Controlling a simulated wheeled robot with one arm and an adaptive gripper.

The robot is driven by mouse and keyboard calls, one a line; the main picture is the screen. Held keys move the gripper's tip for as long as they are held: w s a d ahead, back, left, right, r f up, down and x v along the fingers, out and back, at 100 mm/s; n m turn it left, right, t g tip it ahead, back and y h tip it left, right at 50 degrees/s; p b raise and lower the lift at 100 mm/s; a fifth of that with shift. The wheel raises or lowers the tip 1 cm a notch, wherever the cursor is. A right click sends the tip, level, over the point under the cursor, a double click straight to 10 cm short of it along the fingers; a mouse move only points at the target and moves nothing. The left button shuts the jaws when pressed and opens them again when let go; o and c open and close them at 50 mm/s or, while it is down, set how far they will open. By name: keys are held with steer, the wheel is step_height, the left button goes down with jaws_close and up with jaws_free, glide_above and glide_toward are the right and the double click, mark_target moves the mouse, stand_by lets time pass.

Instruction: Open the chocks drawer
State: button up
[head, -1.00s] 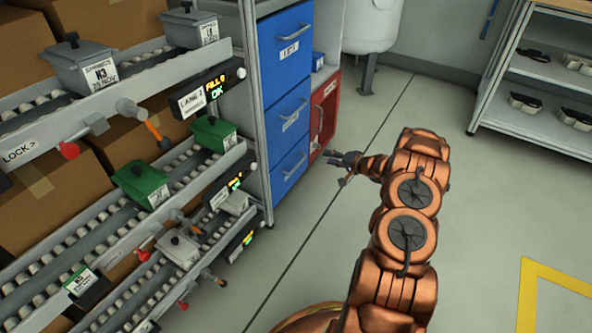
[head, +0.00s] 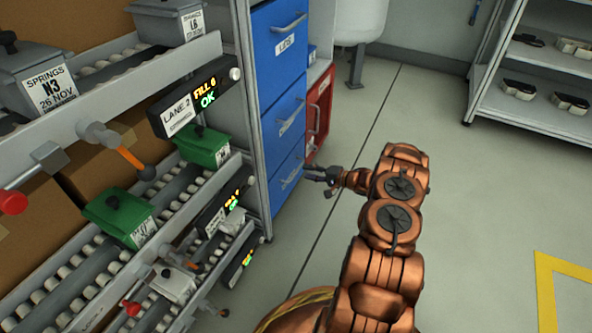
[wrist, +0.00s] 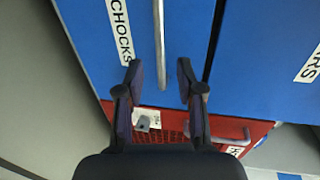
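The chocks drawer is the bottom blue drawer (head: 284,186) of the cabinet in the head view, shut flush with the front. In the wrist view the chocks drawer (wrist: 98,68) carries a white CHOCKS label and a metal bar handle (wrist: 160,45). My gripper (head: 316,177) is by the right part of this drawer front. In the wrist view my gripper (wrist: 162,77) is open, one finger on each side of the handle's near end. Nothing is between the fingers except the handle, and I cannot tell whether they touch it.
Two more blue drawers (head: 280,45) sit above. A red unit (head: 319,110) with a handle stands just beyond the cabinet. A roller rack (head: 120,265) with grey and green bins is at left. The floor (head: 470,220) at right is clear.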

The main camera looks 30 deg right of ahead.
mark_target(297, 169)
steer(key=b+x, duration=0.1)
steer(key=x, duration=0.4)
steer(key=shift+w+a, duration=0.2)
steer(key=shift+a, duration=0.1)
jaws_close()
stand_by(0.5)
